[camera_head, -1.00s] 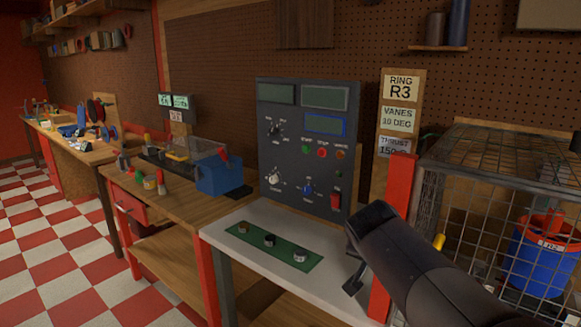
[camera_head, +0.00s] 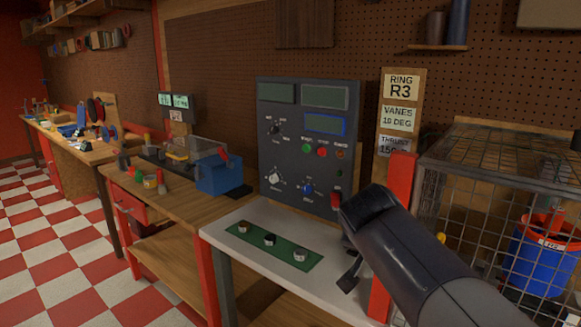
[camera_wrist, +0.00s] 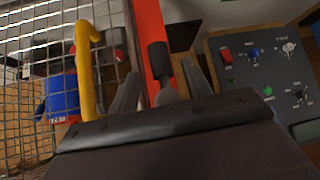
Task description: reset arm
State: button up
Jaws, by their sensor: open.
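My arm reaches in from the lower right of the head view. My gripper (camera_head: 349,275) hangs from its end, above the right side of the white bench and in front of the grey control panel (camera_head: 300,150). In the wrist view, my gripper (camera_wrist: 160,85) has its two fingers spread apart, with nothing held between them. A red post (camera_wrist: 147,35) with a dark grip-like piece shows beyond and between the fingers. The control panel also shows at the right of the wrist view (camera_wrist: 235,70), turned around.
A wire mesh cage (camera_head: 480,190) with a blue bucket (camera_head: 545,258) inside stands close to the right of my arm. A yellow handle (camera_wrist: 88,75) shows by the cage. A green mat (camera_head: 258,255) with three knobs lies on the white bench. A blue box (camera_head: 218,175) stands further left.

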jog(key=x, duration=0.5)
jog(key=shift+w+d+f, duration=0.15)
jog(key=shift+f, duration=0.1)
jog(key=shift+a+r+m+t+y, duration=0.2)
jog(key=shift+a+m+t+y, duration=0.1)
jog(key=shift+t+y, duration=0.1)
jog(key=shift+w+a+y, duration=0.2)
jog(key=shift+a+y, duration=0.05)
jog(key=shift+y, duration=0.15)
